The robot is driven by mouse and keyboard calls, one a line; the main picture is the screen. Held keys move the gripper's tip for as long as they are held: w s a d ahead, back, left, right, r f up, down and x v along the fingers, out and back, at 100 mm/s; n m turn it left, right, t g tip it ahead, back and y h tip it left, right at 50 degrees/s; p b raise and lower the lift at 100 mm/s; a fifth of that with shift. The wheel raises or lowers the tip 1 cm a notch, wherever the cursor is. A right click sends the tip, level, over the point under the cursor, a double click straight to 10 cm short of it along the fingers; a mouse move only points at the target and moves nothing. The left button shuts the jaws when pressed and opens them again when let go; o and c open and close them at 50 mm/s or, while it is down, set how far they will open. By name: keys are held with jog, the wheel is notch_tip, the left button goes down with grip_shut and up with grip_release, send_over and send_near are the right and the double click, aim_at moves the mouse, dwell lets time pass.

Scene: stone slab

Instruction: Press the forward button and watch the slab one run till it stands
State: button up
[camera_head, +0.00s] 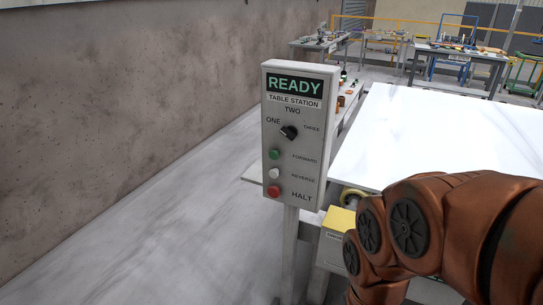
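A grey control box (296,135) stands on a post left of centre, its display reading READY above the label TABLE STATION. A black knob (288,132) sits among the marks ONE, TWO and THREE; its pointer seems to lean toward ONE. Below it are the green forward button (274,154), the white reverse button (274,173) and the red halt button (273,191). The white slab (440,135) lies flat on a table at the right. My orange arm covers the lower right and the slab's near right part. My gripper is not in view.
A yellow-topped box (340,219) is beside the post, near my arm. A concrete wall (130,100) runs along the left, with clear floor (160,220) before it. Workbenches (460,53) with tools stand at the back.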

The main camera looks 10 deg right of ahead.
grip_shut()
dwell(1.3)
